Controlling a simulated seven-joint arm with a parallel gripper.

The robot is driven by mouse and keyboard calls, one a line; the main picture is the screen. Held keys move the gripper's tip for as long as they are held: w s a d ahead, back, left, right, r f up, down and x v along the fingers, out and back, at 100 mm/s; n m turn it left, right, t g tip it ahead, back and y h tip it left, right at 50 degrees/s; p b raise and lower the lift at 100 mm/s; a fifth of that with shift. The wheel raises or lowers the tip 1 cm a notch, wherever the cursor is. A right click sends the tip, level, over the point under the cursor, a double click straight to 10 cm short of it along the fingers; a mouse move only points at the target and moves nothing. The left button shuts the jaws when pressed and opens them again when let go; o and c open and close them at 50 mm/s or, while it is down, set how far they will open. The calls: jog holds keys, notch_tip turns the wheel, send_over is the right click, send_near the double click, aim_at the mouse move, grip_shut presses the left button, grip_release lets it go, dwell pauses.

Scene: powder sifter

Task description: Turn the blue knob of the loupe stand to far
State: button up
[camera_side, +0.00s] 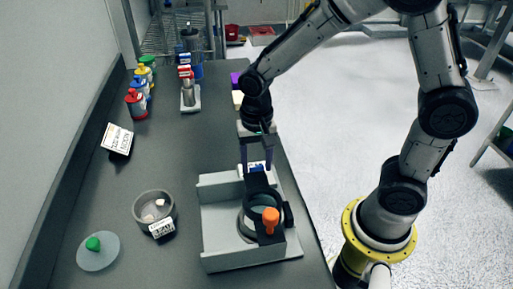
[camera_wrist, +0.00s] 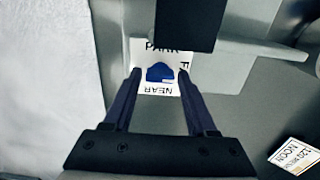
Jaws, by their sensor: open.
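The blue knob (camera_wrist: 160,73) sits on a white dial plate (camera_wrist: 150,103) marked PARK and NEAR, with a partly hidden word starting with F at the right. In the side view, the plate (camera_side: 252,166) is at the back of the loupe stand (camera_side: 222,262). My gripper (camera_wrist: 159,75) is open, pointing down, with one finger on each side of the knob; I cannot tell whether they touch it. It also shows in the side view (camera_side: 257,170). The knob's exact pointing direction is unclear. The black loupe arm hides part of the plate's top.
An orange knob (camera_side: 270,219) stands on the loupe's front. A grey sieve bowl (camera_side: 154,208) and a pale disc with a green knob (camera_side: 93,243) lie left of the stand. Colored bottles (camera_side: 137,103) stand farther back. A printed card (camera_wrist: 297,155) lies at lower right in the wrist view.

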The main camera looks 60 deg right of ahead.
aim_at(256, 166)
notch_tip(256, 166, up, 14)
jog(key=shift+f, duration=0.25)
dwell(0.3)
jog(key=s+d+r+t, duration=0.3)
jog(key=s+d+r, duration=0.15)
jog(key=s, duration=0.25)
jog(key=s+f+n+t, duration=0.2)
jog(key=s+f+n, duration=0.1)
jog(key=s+n, duration=0.4)
jog(key=shift+s+d+f+n+t, duration=0.2)
jog(key=shift+d+f+n+t, duration=0.15)
jog(key=shift+n, duration=0.55)
dwell(0.7)
